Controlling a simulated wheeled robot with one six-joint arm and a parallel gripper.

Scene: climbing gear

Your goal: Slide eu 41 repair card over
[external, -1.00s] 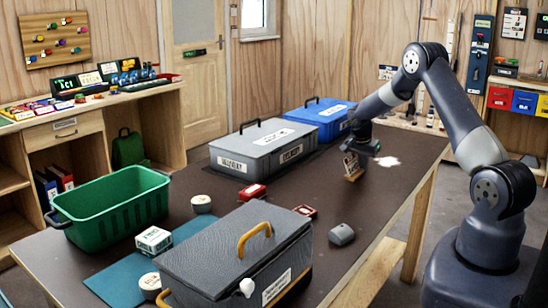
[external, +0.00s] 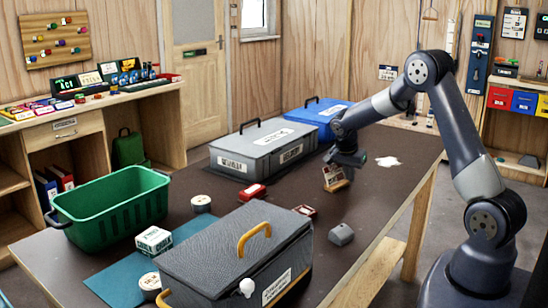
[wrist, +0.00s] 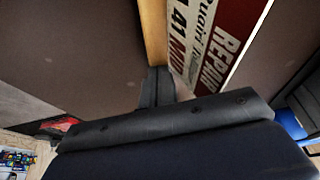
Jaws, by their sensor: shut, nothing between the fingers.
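The repair card (external: 333,173) is a cream card with printing, upright and slightly leaning in a small wooden stand (external: 337,186) on the dark table. My gripper (external: 347,160) is low over the table, just behind and to the right of the card. Its shut fingers (wrist: 157,88) are empty and close against the stand's end; I cannot tell whether they touch.
Grey (external: 262,152) and blue (external: 325,118) toolboxes stand behind. A dark lidded box (external: 240,255) is at the front, a green basket (external: 110,212) at left. Red tins (external: 252,191) and a grey lump (external: 341,234) lie near the card. The table right of the card is mostly clear.

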